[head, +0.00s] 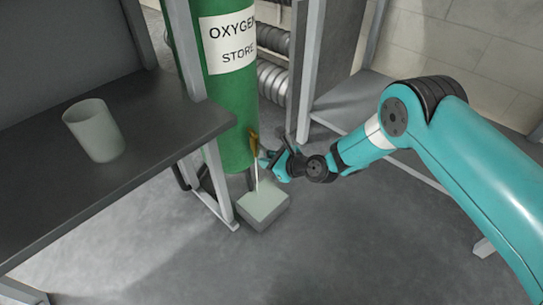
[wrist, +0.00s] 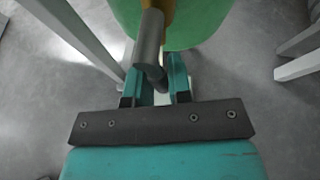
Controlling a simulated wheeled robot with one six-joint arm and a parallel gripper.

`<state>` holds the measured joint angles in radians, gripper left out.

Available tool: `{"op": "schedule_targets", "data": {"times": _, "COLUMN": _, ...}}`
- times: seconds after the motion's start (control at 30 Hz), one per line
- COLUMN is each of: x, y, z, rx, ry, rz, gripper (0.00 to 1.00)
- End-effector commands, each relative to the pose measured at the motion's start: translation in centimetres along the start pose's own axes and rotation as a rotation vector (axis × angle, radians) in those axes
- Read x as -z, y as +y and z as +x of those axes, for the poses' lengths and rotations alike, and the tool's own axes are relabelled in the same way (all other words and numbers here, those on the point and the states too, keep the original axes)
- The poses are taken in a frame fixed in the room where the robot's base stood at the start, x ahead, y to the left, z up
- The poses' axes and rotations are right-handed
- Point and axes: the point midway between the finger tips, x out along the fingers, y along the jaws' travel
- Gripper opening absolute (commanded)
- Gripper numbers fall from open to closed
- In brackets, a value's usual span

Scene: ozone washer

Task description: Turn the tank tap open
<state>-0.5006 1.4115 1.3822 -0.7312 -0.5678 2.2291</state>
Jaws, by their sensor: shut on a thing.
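The green tank (head: 231,120) stands upright and bears a white label reading OXYGEN STORE. Its brass-coloured tap (head: 254,139) sticks out low on its front right side. My gripper (head: 266,159) is at the tap. In the wrist view, my gripper (wrist: 154,82) has its teal fingers on both sides of the grey tap handle (wrist: 150,42) and is shut on it. The brass part (wrist: 167,12) shows behind the handle, against the green tank (wrist: 195,22). A thin pale vertical strip runs from below the tap to a grey box; I cannot tell what it is.
The grey box (head: 264,206) sits on the floor below the tap. A dark table (head: 150,125) with a pale cup (head: 94,131) is at left. Metal frame posts (head: 309,70) flank the tank. The floor in front is clear.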

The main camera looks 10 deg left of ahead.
Motion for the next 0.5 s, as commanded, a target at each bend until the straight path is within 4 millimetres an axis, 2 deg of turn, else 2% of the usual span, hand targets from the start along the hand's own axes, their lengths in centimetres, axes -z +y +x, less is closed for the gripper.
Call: {"op": "schedule_targets", "data": {"times": 0.5, "x": -0.35, "y": 0.94, "z": 0.25, "rx": -0.065, "ry": -0.036, "rz": 0.141, "gripper": 0.00}}
